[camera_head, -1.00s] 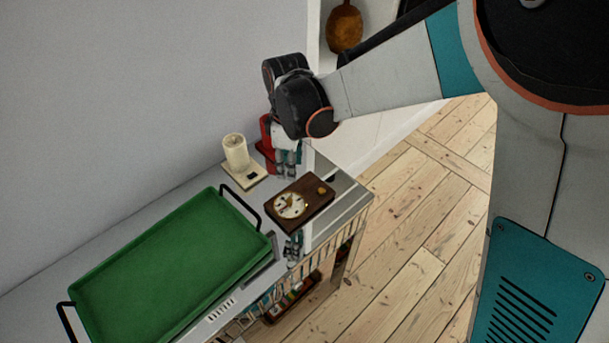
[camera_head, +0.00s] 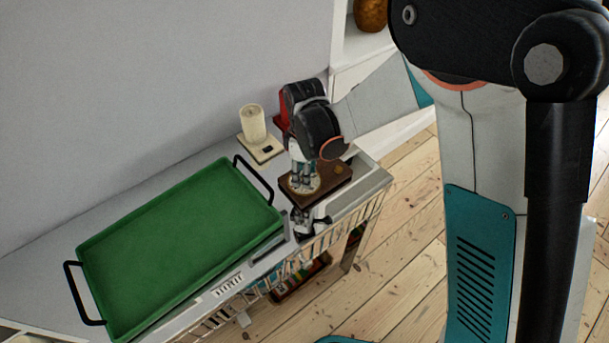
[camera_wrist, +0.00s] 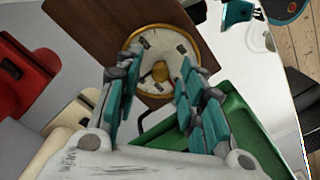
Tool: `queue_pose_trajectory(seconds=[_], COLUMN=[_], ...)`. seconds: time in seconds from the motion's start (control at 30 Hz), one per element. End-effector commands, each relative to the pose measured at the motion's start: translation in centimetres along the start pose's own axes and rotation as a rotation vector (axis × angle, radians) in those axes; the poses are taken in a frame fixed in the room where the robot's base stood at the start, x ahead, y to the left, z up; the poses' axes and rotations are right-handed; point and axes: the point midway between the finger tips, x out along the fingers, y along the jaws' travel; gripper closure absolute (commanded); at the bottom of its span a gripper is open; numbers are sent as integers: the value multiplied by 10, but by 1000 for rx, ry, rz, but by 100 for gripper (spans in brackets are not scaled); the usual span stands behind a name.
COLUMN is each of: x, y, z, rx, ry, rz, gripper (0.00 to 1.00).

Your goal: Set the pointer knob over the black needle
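A brown wooden block (camera_head: 322,196) on the counter carries a round white dial (camera_wrist: 147,56) with a gold rim and several black marks. A brass knob (camera_wrist: 160,72) sits near the dial's centre in the wrist view. Which black mark is the needle, and where the knob points, I cannot tell. My gripper (camera_head: 303,187) is over the dial, pointing down, and hides most of it in the head view. In the wrist view the fingers (camera_wrist: 160,76) are apart, one on each side of the knob, with nothing gripped. Whether they touch the dial is unclear.
A large green tray (camera_head: 180,240) with black handles lies left of the block. A cream cylinder on a base (camera_head: 252,123) and a red object (camera_head: 283,118) stand behind, near the wall. A second small brass knob (camera_head: 339,169) is on the block's right end.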

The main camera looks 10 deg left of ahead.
Motion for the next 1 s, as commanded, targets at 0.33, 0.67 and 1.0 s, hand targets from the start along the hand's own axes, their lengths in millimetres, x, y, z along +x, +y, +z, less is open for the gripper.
queue_pose_trajectory(seconds=[0.33, 0.67, 1.0], x=[7, 7, 7], y=[0, 0, 0], z=[0, 0, 0], rx=[0, 0, 46], ry=[0, 0, 1], rz=[0, 0, 0], gripper=[64, 100, 100])
